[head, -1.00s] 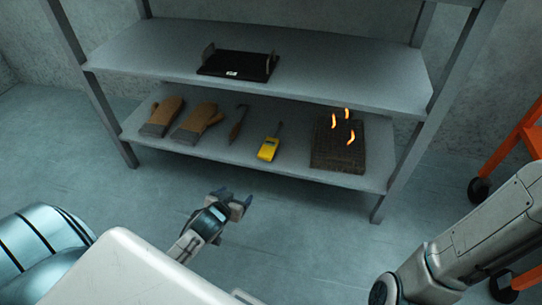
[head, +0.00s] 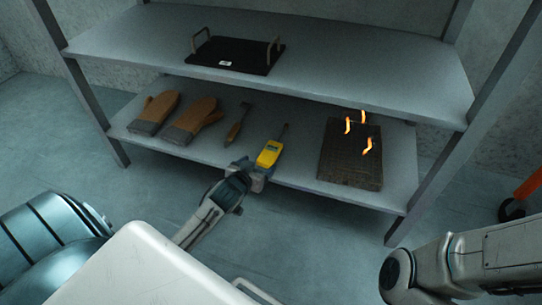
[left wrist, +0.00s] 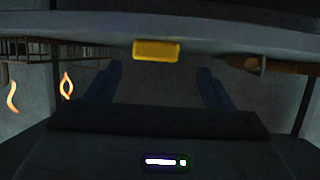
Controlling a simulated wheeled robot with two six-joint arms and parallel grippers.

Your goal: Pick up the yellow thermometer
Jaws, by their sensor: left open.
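The yellow thermometer (head: 269,153) lies on the lower shelf, near its front edge, with its thin dark probe pointing to the back. My left gripper (head: 256,172) is just in front of the shelf edge, close to the thermometer's near end. In the left wrist view the thermometer's yellow end (left wrist: 156,50) shows ahead, between and beyond the two fingers of the open left gripper (left wrist: 159,82). Nothing is between the fingers. My right arm shows at the lower right of the head view, but its gripper is out of view.
On the lower shelf (head: 290,172), a wooden-handled tool (head: 236,126) and two brown gloves (head: 192,121) lie left of the thermometer. A dark block with flames (head: 349,155) lies to the right. The upper shelf (head: 345,60) overhangs and holds a black tray (head: 232,56).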

